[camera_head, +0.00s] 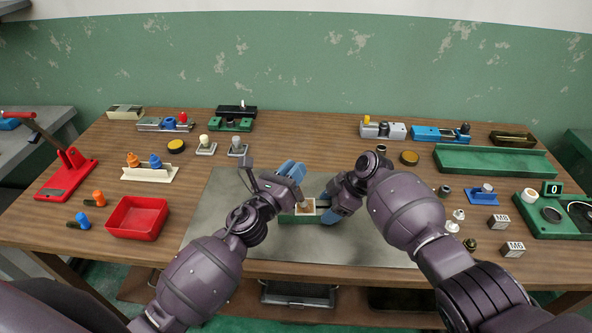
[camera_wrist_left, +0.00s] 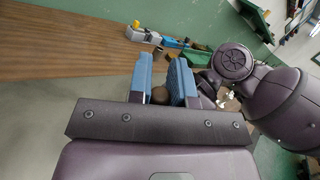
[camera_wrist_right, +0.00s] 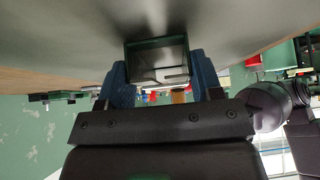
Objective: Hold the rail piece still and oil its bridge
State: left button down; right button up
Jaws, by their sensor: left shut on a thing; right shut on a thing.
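The green rail piece (camera_head: 287,218) lies on the grey mat in front of me, with a pale, brown-centred part (camera_head: 306,208) on it. My right gripper (camera_head: 327,204) is shut on its right end; the right wrist view shows the green piece (camera_wrist_right: 157,47) between the blue fingers. My left gripper (camera_head: 291,172) is above and just behind the rail piece, shut on a small dark round thing (camera_wrist_left: 160,95), mostly hidden by the fingers. I cannot tell whether that thing is the oiler or whether it touches the bridge.
The grey mat (camera_head: 222,205) is clear on the left. A red tray (camera_head: 137,218) and a red lever press (camera_head: 68,172) stand at left. Small knobs and M6 blocks (camera_head: 498,222) lie at right. Rail pieces and a long green tray (camera_head: 495,160) line the back.

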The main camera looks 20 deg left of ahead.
pick_arm(q)
jog(key=shift+a, duration=0.8)
jog(key=shift+w, duration=0.15)
jog(key=shift+w, duration=0.6)
jog(key=shift+w, duration=0.1)
jog(key=shift+w, duration=0.5)
jog(key=shift+s, duration=0.15)
jog(key=shift+s, duration=1.2)
